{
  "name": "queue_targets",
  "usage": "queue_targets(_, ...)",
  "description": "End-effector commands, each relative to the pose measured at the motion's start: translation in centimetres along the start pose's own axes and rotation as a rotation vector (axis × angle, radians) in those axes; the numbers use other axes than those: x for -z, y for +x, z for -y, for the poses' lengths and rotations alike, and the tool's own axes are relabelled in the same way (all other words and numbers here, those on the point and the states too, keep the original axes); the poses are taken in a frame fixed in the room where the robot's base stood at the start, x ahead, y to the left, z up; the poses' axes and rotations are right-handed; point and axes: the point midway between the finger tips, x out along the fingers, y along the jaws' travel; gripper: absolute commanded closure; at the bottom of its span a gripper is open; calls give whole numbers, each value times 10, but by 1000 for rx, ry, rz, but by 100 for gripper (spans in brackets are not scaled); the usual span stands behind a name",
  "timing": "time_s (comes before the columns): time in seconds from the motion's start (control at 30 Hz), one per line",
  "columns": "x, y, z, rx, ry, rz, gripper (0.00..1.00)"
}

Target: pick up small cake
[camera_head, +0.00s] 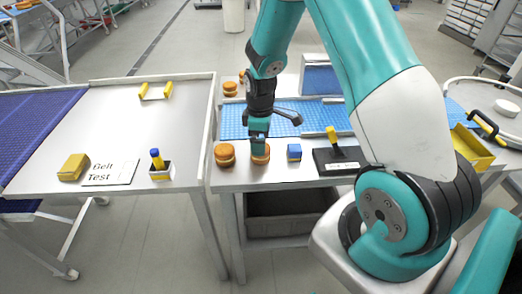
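A small round orange-brown cake (261,158) sits near the front edge of the middle table. My gripper (259,147) points straight down at this cake and covers its top and back. I cannot tell whether the fingers touch it or whether they are open or shut. Another round cake (224,155), brown and layered, stands just left of it, apart from the gripper. More round cakes (230,88) stand at the back left of the same table.
A blue mat (234,118) lies behind. The left table (130,125) holds a yellow block (73,167) and a small holder (161,172).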

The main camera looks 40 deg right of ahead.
Motion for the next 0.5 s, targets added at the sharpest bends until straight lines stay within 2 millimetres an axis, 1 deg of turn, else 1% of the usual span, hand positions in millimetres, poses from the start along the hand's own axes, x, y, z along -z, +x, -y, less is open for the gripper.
queue_targets(0.17, 0, 13, 3, 4, 0, 2, 5)
queue_targets(0.3, 0, 32, 7, 5, 0, 3, 5)
queue_targets(0.4, 0, 46, 6, 3, 0, 1, 5)
queue_targets(0.5, 0, 52, 6, 1, 0, 0, 5)
